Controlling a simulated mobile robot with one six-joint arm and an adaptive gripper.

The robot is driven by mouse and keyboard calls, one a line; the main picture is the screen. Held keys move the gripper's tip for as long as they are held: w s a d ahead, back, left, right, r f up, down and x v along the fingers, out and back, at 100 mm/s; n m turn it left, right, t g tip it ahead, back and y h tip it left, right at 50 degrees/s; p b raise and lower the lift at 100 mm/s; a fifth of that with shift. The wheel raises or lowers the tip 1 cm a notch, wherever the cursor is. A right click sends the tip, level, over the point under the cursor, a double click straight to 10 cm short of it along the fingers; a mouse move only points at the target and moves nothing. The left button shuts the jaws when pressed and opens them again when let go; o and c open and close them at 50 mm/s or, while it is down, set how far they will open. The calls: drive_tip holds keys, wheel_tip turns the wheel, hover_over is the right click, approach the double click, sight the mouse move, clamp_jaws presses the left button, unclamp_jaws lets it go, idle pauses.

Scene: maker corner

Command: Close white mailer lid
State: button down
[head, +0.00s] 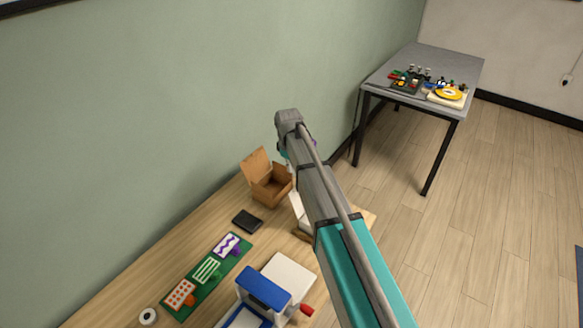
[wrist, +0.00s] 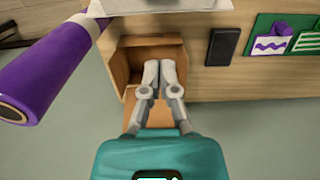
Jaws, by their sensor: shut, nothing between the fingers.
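The white mailer is mostly hidden. A white piece that looks like it (head: 297,207) shows beside my arm in the head view, and a white panel (wrist: 160,5) is cut off at the top of the wrist view. I cannot tell how its lid stands. My gripper (wrist: 158,68) is shut and empty in the wrist view. Its fingertips appear over the opening of a brown cardboard box (wrist: 125,72), apart from the white panel; their height is unclear. In the head view my arm hides the fingers.
The brown box (head: 268,192) stands open, flap raised, by the wall. A purple cylinder (wrist: 50,65) is close at left in the wrist view. A black slab (head: 247,221), a green card board (head: 207,277) and a blue-white device (head: 265,288) share the bench. A grey table (head: 425,62) stands farther off.

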drive_tip(key=s+d+f+b, duration=0.2)
drive_tip(key=d, duration=0.1)
drive_tip(key=shift+s+d+f, duration=0.1)
drive_tip(key=shift+f, duration=0.15)
idle(0.6)
drive_tip(key=shift+d, duration=0.35)
drive_tip(key=shift+a, duration=0.15)
drive_tip(key=shift+s, duration=0.1)
drive_tip(key=shift+s+r+y, duration=0.1)
drive_tip(key=shift+s+y, duration=0.05)
drive_tip(key=shift+y, duration=0.15)
